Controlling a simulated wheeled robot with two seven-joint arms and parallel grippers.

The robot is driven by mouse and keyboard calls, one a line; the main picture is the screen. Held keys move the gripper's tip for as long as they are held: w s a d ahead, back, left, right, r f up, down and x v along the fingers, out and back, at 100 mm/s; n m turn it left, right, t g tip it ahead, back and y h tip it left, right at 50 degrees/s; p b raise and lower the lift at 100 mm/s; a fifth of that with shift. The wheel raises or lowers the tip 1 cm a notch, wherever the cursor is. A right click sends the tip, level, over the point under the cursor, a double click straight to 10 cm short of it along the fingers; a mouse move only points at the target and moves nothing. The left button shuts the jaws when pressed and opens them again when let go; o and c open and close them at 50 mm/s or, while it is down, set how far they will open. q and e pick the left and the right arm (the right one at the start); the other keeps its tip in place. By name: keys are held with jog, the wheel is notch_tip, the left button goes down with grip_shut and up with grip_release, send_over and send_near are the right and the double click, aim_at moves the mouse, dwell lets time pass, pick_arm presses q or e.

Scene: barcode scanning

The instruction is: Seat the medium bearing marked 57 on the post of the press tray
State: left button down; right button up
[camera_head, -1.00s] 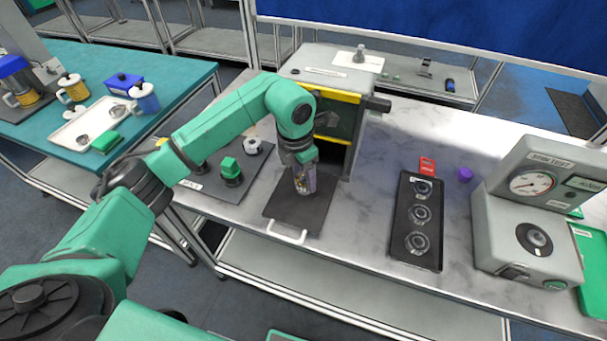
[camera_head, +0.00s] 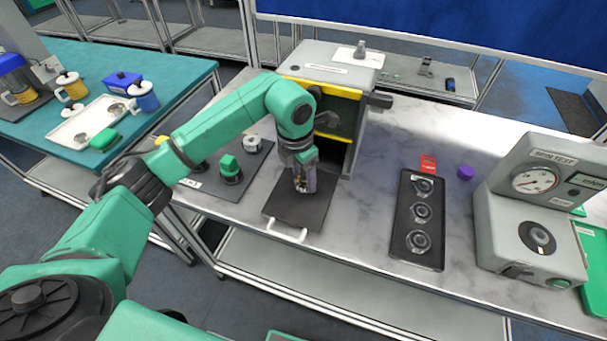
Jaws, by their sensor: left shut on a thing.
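My left gripper (camera_head: 304,188) points down over the dark press tray (camera_head: 285,212), close above its plate or touching it. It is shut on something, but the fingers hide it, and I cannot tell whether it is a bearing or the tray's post. The post is not visible. A black rack (camera_head: 402,252) to the right shows three round metal bearing-like rings: far (camera_head: 424,187), middle (camera_head: 420,212) and near (camera_head: 417,240). Their markings are too small to read, so I cannot pick out the one marked 57. My right gripper is not in view.
The grey press (camera_head: 330,72) with yellow-edged opening stands behind the tray. A dark mat with a green-topped part (camera_head: 230,168) lies left. A red card (camera_head: 428,164), purple piece (camera_head: 466,172) and spin tester (camera_head: 530,215) are right. Bare marble lies between tray and rack.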

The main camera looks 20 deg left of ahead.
pick_arm(q)
jog(key=shift+f, duration=0.2)
jog(key=shift+f+b, duration=0.1)
jog(key=shift+b, duration=0.2)
jog(key=shift+c, duration=0.2)
grip_release()
jog(key=shift+o, duration=0.2)
notch_tip(320, 180, up, 8)
jog(key=p, duration=0.4)
jog(key=shift+f+p, duration=0.25)
jog(key=shift+p, duration=0.05)
